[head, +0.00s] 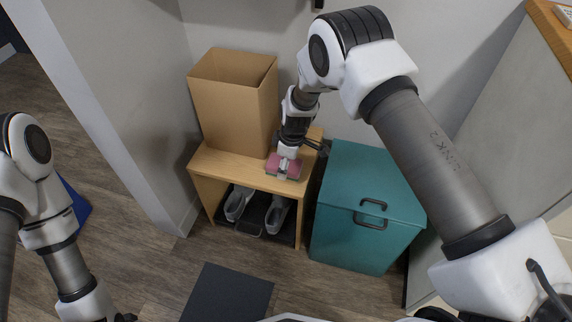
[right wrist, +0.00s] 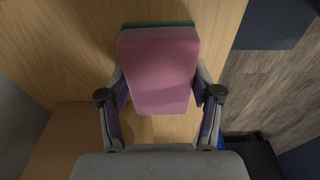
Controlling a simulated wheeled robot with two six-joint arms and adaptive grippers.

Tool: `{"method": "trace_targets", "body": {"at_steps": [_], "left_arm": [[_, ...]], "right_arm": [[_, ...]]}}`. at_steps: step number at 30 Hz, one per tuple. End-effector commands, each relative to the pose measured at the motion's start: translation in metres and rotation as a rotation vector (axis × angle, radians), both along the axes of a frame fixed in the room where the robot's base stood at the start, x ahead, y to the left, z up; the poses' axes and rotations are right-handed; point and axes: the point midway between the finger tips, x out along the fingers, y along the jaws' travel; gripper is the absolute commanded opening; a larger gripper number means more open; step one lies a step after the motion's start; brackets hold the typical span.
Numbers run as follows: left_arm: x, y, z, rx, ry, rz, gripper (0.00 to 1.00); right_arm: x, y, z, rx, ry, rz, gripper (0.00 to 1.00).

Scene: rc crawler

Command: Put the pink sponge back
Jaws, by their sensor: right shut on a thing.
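The pink sponge (head: 284,167) is at the front part of the wooden bench top (head: 225,166). In the right wrist view the sponge (right wrist: 158,72) shows a pink face with a thin green layer along its far edge. My right gripper (head: 288,155) is shut on the sponge, with one finger on each side; it also shows in the right wrist view (right wrist: 160,94). I cannot tell whether the sponge touches the bench. My left arm is low at the left, and its gripper is mostly cut off by the bottom edge.
An open cardboard box (head: 235,105) stands on the bench at the left. Grey shoes (head: 277,214) sit on a dark tray below. A teal box (head: 368,200) with dark handles stands to the right. A dark mat (head: 227,293) lies on the floor in front.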

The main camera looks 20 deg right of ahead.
Motion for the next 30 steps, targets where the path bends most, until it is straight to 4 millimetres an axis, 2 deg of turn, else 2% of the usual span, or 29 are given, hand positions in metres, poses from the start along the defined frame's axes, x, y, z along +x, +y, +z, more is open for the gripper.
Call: {"method": "trace_targets", "body": {"at_steps": [2,3,5,14,17,20,27,30], "left_arm": [[0.0,0.0,-0.001,0.0,0.0,0.0,0.0],[0.0,0.0,-0.001,0.0,0.0,0.0,0.0],[0.0,0.0,-0.001,0.0,0.0,0.0,0.0],[0.0,0.0,-0.001,0.0,0.0,0.0,0.0],[0.0,0.0,0.002,0.0,0.0,0.0,0.0],[0.0,0.0,0.009,0.0,0.0,0.0,0.0],[0.0,0.0,0.03,0.0,0.0,0.0,0.0],[0.0,0.0,0.035,0.0,0.0,0.0,0.0]], "right_arm": [[0.0,0.0,-0.004,0.001,0.001,0.0,0.31],[0.0,0.0,-0.003,0.001,0.001,0.0,0.71],[0.0,0.0,-0.003,0.001,0.001,0.0,0.89],[0.0,0.0,-0.002,0.0,0.0,0.0,0.89],[0.0,0.0,0.005,0.0,0.0,0.0,0.89],[-0.001,-0.002,0.022,0.0,-0.001,0.0,0.89],[-0.005,-0.008,0.085,0.0,-0.002,0.0,0.89],[-0.007,-0.01,0.105,0.001,0.0,-0.001,0.89]]}}
